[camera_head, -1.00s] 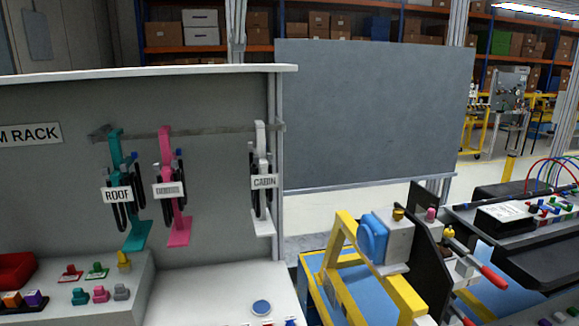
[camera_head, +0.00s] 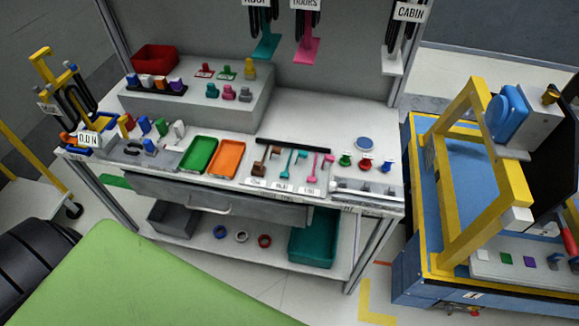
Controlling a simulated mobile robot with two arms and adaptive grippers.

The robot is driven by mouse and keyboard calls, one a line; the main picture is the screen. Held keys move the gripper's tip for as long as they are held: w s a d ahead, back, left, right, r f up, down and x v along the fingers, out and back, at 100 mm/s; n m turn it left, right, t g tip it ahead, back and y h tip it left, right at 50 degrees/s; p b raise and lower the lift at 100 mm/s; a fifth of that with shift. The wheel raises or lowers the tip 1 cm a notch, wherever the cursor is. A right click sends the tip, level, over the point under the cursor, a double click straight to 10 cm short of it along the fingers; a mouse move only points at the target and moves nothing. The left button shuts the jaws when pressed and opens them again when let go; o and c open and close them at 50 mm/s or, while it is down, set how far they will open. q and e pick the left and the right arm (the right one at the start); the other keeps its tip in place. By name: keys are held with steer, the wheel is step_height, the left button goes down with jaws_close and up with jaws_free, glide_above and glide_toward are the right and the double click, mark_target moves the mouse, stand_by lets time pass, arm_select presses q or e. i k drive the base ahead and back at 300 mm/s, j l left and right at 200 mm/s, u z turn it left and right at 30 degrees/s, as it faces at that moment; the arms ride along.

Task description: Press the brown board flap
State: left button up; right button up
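I cannot make out a brown board flap for certain in this view. A dark upright panel (camera_head: 543,150) stands on the fixture at the right, and the right picture edge cuts it off. A yellow frame (camera_head: 450,190) and a box with a round blue part (camera_head: 508,112) stand to its left. A small brown tool (camera_head: 260,172) lies on the workbench beside teal and pink ones. Neither of my grippers is in view.
The workbench (camera_head: 315,125) holds a green tray (camera_head: 198,155), an orange tray (camera_head: 228,158), a red bin (camera_head: 156,58) and several small coloured parts. Teal and pink tools hang above. A teal bin (camera_head: 313,240) is on the lower shelf. Floor shows between bench and fixture.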

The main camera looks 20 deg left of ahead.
mark_target(276, 150)
steer(key=i+l+u, duration=0.15)
steer(key=u, duration=0.35)
steer(key=i+l+u, duration=0.1)
steer(key=l+u, duration=0.55)
steer(key=u, duration=0.3)
steer(key=i, duration=0.05)
